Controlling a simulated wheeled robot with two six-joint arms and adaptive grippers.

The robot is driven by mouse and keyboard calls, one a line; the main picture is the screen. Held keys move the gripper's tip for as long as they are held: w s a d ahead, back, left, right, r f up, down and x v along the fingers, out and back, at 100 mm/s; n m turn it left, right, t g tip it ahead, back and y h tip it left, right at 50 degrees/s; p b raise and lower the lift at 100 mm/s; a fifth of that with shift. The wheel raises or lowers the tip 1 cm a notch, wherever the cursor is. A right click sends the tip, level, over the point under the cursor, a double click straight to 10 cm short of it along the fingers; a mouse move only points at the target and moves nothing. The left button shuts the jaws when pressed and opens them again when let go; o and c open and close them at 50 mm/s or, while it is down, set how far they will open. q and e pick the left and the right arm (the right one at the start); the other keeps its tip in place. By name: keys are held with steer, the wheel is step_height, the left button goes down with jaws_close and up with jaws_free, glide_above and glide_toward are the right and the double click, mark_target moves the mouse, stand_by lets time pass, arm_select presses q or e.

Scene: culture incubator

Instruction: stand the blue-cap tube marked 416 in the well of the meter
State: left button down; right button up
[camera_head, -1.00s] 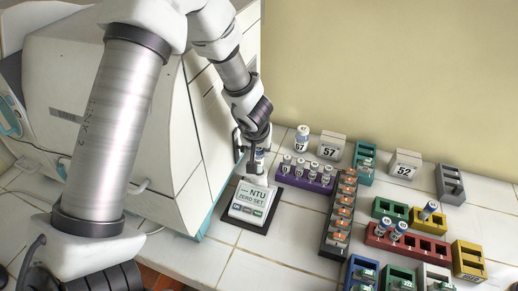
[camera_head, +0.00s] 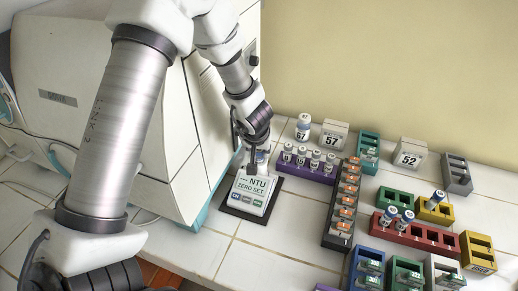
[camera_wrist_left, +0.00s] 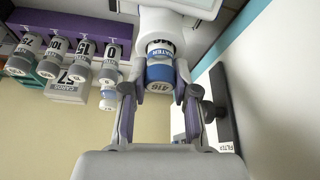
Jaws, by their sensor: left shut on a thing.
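The blue-cap tube marked 416 (camera_wrist_left: 175,86) is between the fingers of my left gripper (camera_wrist_left: 158,82), which is shut on it. In the head view my left gripper (camera_head: 256,166) is at the back of the meter (camera_head: 249,190), and a little of the tube (camera_head: 263,158) shows beside it. The meter has a white top marked NTU and ZERO SET and sits on a dark base. In the wrist view the tube's far end goes out of sight at a white round collar (camera_wrist_left: 165,19) of the meter. How deep it sits is hidden.
A purple rack (camera_head: 299,172) with several vials stands close right of the meter. A black rack with orange-marked items (camera_head: 342,208) and a red rack (camera_head: 425,235) are farther right. The white incubator (camera_head: 110,110) stands at left. Tiles in front of the meter are clear.

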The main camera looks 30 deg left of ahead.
arm_select(q)
steer(key=shift+f, duration=0.45)
steer(key=c, duration=0.8)
jaws_free()
steer(key=v, duration=1.2)
